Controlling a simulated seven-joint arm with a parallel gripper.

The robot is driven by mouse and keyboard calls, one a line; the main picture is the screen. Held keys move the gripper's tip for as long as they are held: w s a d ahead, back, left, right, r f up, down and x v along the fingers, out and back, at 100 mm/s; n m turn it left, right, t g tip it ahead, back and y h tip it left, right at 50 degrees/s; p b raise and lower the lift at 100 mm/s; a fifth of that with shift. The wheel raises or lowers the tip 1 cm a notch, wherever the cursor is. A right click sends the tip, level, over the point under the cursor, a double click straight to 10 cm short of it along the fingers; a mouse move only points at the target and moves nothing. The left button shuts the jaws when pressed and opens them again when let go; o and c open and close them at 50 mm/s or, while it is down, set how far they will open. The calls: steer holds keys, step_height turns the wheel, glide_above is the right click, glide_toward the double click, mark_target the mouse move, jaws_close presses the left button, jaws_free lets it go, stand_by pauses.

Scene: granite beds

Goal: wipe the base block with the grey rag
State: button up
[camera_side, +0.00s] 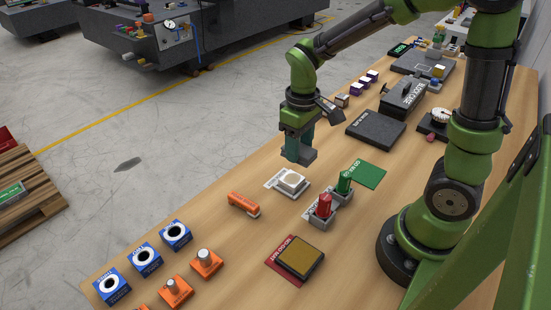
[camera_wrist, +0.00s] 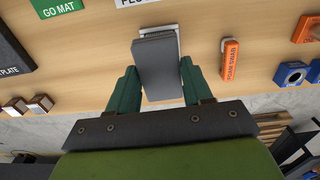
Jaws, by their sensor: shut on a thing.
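My gripper (camera_side: 303,142) hangs above the table near its far-left edge, with its teal fingers pointing down. It is shut on a grey slab-like piece that looks like the grey rag (camera_side: 297,153). In the wrist view the grey rag (camera_wrist: 158,68) sits between the two fingers (camera_wrist: 157,88) and juts beyond them. The rag is above and just behind a white block (camera_side: 291,181) on a white label, apart from it in the side view. No part is readably marked as the base block. A dark flat slab (camera_side: 375,130), its lettering ending in "PLATE", lies to the right.
An orange foam swab (camera_side: 243,204) lies left of the white block. A green mat (camera_side: 363,174) and red and green pieces in grey holders (camera_side: 323,207) are to the right. A black case (camera_side: 402,97) stands beyond the dark slab. Bare wood surrounds the swab.

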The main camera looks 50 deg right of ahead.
steer(key=shift+w+f, duration=0.25)
steer(key=shift+w, duration=0.35)
steer(key=shift+w+f, duration=0.2)
steer(key=shift+w, duration=0.35)
steer(key=shift+w+f, duration=0.15)
steer(key=shift+w, duration=0.1)
steer(key=shift+f, duration=0.2)
glide_above(296, 180)
steer(key=w, duration=0.1)
step_height(296, 180, down, 5)
steer(key=shift+w, duration=0.15)
steer(key=shift+s, duration=0.75)
steer(key=shift+f, duration=0.7)
steer(key=shift+w, duration=0.1)
